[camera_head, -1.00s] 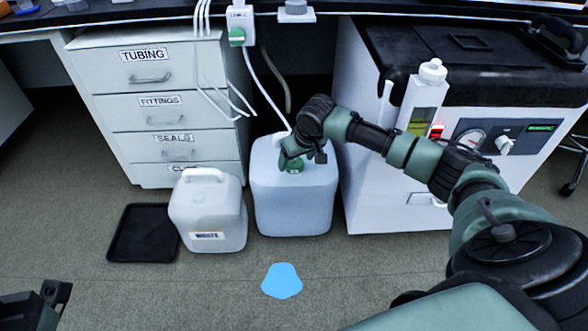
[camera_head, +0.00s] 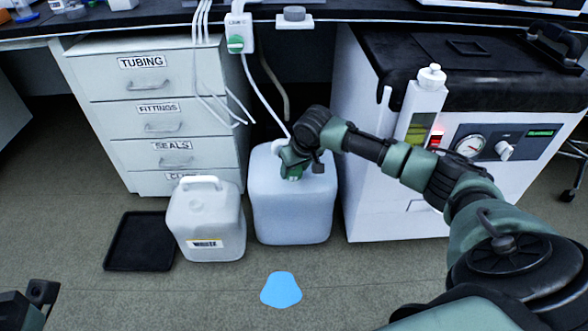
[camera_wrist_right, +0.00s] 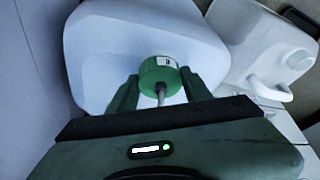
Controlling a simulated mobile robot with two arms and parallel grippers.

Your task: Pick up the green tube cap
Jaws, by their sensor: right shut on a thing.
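The green cap (camera_wrist_right: 158,72) is round, with a small white label on its side and a grey stem on its near face. My right gripper (camera_wrist_right: 160,88) is shut on it, one green finger on each side. In the head view my right gripper (camera_head: 295,163) points down over the top of a large whitish container (camera_head: 292,212), and the cap is mostly hidden there. I cannot tell whether the cap is clear of the container. A dark part of my left gripper (camera_head: 40,295) shows at the lower left corner; its jaws are not clear.
A smaller white waste jug (camera_head: 207,225) stands to the left, with a black tray (camera_head: 140,241) beside it. A drawer cabinet (camera_head: 165,110) is behind. A white machine (camera_head: 375,185) stands close on the right. A blue patch (camera_head: 281,290) lies on open floor in front.

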